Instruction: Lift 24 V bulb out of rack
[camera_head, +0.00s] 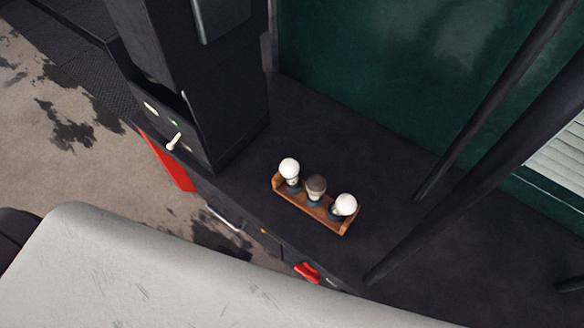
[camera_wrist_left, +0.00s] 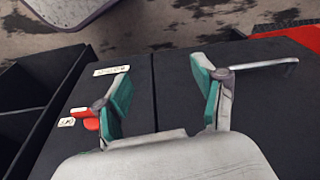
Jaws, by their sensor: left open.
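A small wooden rack (camera_head: 322,216) stands on the dark ledge in the head view and holds three bulbs. The left bulb (camera_head: 289,169) and the right bulb (camera_head: 345,205) are white. The middle bulb (camera_head: 316,186) is greyish brown. I cannot read which one is the 24 V bulb. My left gripper (camera_wrist_left: 164,98) shows only in the left wrist view. Its teal-padded fingers are open and empty above a black panel. No rack or bulb shows in that view. My right gripper is not in view.
A black cabinet (camera_head: 205,85) with small switches stands left of the rack. Dark poles (camera_head: 497,92) slant past on the right. A red handle (camera_head: 308,271) is below the rack. In the wrist view, a metal bar handle (camera_wrist_left: 265,66) and a red knob (camera_wrist_left: 88,121) lie near the fingers.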

